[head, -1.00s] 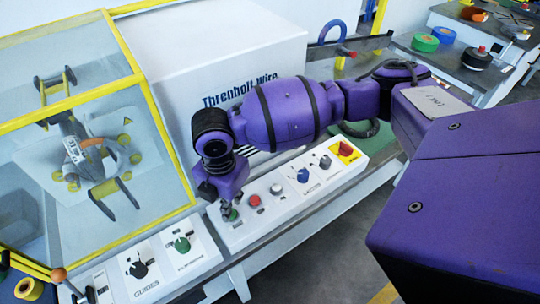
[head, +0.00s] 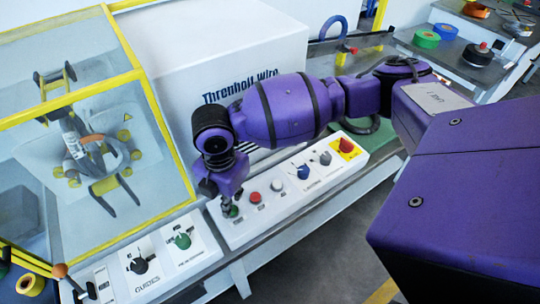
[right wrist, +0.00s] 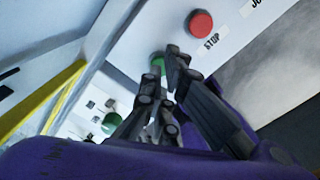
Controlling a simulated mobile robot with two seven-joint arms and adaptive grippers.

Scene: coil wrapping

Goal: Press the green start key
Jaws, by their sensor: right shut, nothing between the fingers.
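The green start key (head: 231,211) sits at the left end of the white control panel (head: 238,232), left of the red stop key (head: 256,197). My right gripper (head: 221,202) is shut and empty, its fingertips pointing down right at the green key and partly covering it. In the right wrist view the green key (right wrist: 157,61) shows just past the fingertips (right wrist: 170,66), beside the red stop key (right wrist: 200,23). I cannot tell whether the fingertips touch the key or whether it is pressed in. My left gripper is not in view.
A white key (head: 277,186), blue knob (head: 303,172), grey knob (head: 325,158) and red knob on yellow (head: 346,145) follow along the panel. A second panel with a black knob (head: 139,266) and green knob (head: 182,240) lies left. A yellow-framed clear guard (head: 150,130) stands behind.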

